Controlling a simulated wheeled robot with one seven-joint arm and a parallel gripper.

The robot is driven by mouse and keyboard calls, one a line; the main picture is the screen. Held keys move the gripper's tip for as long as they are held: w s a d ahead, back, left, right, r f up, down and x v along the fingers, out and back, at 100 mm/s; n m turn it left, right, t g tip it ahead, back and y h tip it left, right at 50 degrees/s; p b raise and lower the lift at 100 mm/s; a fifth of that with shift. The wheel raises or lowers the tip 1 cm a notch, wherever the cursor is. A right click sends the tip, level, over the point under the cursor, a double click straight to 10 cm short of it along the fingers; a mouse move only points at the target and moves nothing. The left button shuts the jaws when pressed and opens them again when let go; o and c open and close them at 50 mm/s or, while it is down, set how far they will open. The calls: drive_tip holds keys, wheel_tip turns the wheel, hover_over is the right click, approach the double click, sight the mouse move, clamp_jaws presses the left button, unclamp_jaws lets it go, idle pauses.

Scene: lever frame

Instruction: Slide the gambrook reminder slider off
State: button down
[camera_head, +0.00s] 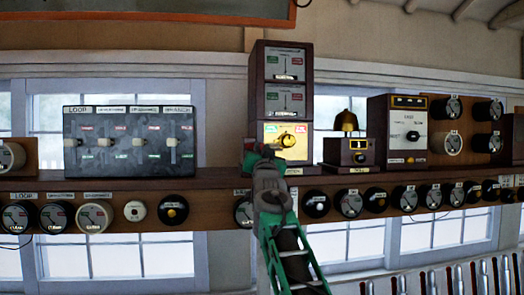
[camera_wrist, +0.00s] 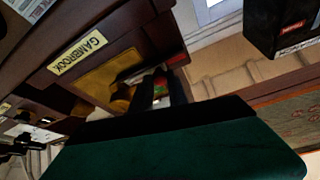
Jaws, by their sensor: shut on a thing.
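A dark wooden cabinet (camera_head: 255,85) stands on the shelf, with two grey panels above and a lit yellow panel (camera_head: 299,153) with a round knob (camera_head: 287,139) below. The wrist view shows a GAMBROOK label (camera_wrist: 77,53) beside the yellow panel (camera_wrist: 92,83). My gripper (camera_head: 262,150) is at the yellow panel's lower left in the head view. In the wrist view its dark fingers (camera_wrist: 162,92) reach to the panel, close to a small red and green marking. They are shut on a small part, taken as the gambrook reminder slider, which the fingers largely hide.
A small box with a brass bell (camera_head: 346,121) stands right of the cabinet, then a taller instrument (camera_head: 408,160). A wide dark panel of switches (camera_head: 129,168) is to the left. Several round dials and knobs line the shelf front below. A lever row (camera_head: 450,275) is lower right.

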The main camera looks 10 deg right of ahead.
drive_tip(key=shift+a, duration=0.1)
drive_tip(key=a, duration=0.3)
drive_tip(key=shift+a+p, duration=0.15)
drive_tip(key=shift+p, duration=0.15)
drive_tip(key=c, duration=1.3)
unclamp_jaws()
drive_tip(key=shift+a, duration=0.15)
